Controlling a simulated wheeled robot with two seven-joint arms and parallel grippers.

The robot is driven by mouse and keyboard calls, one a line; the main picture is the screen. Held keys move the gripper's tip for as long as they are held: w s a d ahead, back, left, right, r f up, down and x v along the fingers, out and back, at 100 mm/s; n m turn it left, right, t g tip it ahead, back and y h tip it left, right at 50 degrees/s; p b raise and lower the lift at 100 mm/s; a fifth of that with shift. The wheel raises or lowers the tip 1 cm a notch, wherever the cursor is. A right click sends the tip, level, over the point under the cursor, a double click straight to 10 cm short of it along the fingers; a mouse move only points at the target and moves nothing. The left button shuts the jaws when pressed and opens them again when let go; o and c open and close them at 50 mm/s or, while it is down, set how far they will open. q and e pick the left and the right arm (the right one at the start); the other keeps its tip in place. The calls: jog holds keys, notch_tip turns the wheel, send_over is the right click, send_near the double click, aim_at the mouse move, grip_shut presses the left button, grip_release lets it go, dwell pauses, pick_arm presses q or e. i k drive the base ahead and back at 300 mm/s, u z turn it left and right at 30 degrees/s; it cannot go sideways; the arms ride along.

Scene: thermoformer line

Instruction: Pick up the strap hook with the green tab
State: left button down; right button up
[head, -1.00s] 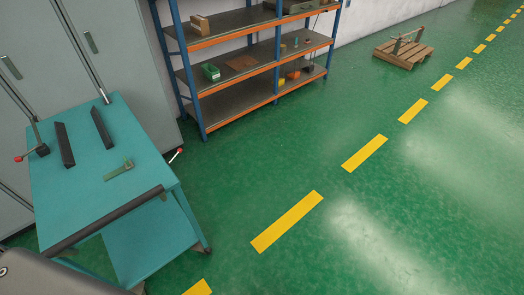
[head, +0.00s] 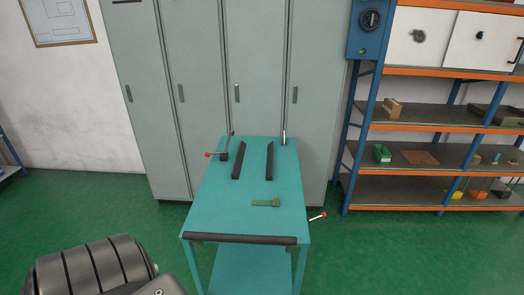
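A small flat olive-green piece (head: 265,203) lies on the top of the teal cart (head: 215,213), right of the middle and toward the handle. It looks like the strap hook with the green tab, but its hook shape is too small to make out. Nothing touches it. Neither of my grippers shows in the head view. Only a dark ribbed part of my own body shows at the lower left.
Two black bars (head: 239,161) (head: 270,161) lie on the cart behind the green piece. A red-knobbed lever (head: 224,156) is at its left edge and another (head: 318,217) at its right. Grey lockers (head: 205,90) stand behind; a shelf rack (head: 425,127) is to the right.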

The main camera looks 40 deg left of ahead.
aim_at(276, 202)
jog(key=u, duration=1.3)
jog(key=k, duration=1.3)
jog(key=z, duration=0.75)
jog(key=i, duration=0.85)
jog(key=z, duration=0.85)
jog(key=i, duration=1.85)
jog(key=u, duration=1.45)
jog(key=i, duration=0.7)
jog(key=u, duration=0.75)
